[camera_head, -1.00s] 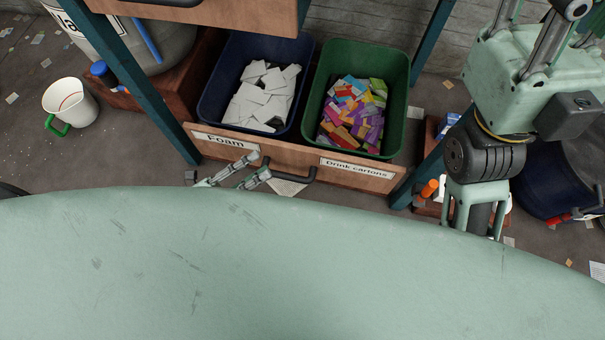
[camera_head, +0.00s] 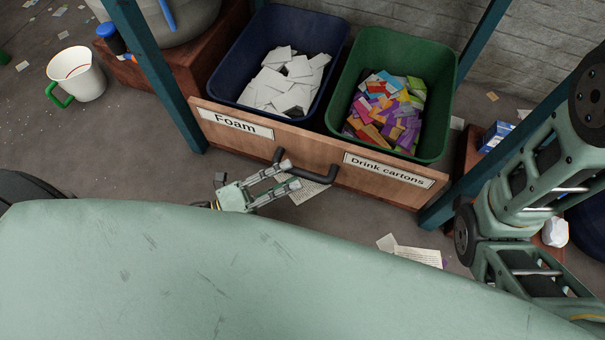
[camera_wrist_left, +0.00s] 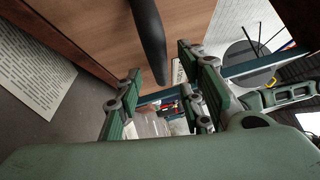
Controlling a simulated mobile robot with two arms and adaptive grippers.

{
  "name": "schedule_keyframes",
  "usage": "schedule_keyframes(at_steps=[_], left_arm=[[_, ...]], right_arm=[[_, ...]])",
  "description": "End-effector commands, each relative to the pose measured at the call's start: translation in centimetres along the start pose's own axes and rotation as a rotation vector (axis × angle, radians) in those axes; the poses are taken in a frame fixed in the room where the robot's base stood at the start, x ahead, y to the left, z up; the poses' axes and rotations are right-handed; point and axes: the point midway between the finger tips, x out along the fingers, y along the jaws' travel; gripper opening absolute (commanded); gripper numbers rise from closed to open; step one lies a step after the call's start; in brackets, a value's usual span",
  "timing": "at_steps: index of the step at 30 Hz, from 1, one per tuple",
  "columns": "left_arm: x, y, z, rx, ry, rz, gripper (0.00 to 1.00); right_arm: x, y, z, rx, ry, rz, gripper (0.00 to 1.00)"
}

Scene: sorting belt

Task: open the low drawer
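The low drawer (camera_head: 300,152) has a wooden front with the labels "Foam" and "Drink cartons". Its front sits about level with the teal front posts, and I see no clear gap. Its dark bar handle (camera_head: 318,171) is at the middle of the front and also shows in the left wrist view (camera_wrist_left: 150,38). My left gripper (camera_head: 292,175) is open, with its fingertips at the left part of the handle. In the left wrist view the handle's bar shows between the two spread fingers; I cannot tell if they touch it. My right gripper is out of view.
A blue bin (camera_head: 226,82) with white foam pieces and a green bin (camera_head: 437,120) with coloured cartons stand in the drawer. Teal posts (camera_head: 165,85) flank it. Papers (camera_head: 418,256) lie on the floor in front. A white mug (camera_head: 85,82) stands at the left.

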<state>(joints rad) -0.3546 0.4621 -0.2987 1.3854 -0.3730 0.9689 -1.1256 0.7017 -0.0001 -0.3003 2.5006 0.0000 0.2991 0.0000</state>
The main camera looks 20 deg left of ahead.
Motion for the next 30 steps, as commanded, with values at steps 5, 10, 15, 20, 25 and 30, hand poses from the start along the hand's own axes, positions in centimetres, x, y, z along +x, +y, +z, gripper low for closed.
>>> schedule_keyframes(at_steps=[5,10,15,20,25,30], left_arm=[[2.8,0.2,0.0,0.001,0.001,-0.003,0.36],[4.2,0.1,0.0,0.0,-0.001,-0.001,0.36],[4.4,0.0,0.0,-0.001,-0.001,0.0,0.36],[4.4,0.0,0.0,0.0,-0.001,0.001,0.32],[4.3,0.0,0.0,0.0,-0.001,0.001,0.17],[4.3,0.1,0.0,0.0,-0.001,0.001,0.02]], right_arm=[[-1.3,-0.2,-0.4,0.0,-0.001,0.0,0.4],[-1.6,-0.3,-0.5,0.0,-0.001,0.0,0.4],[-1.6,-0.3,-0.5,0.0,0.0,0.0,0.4],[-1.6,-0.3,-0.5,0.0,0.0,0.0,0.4],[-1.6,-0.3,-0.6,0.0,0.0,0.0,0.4],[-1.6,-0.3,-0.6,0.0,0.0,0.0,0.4]])
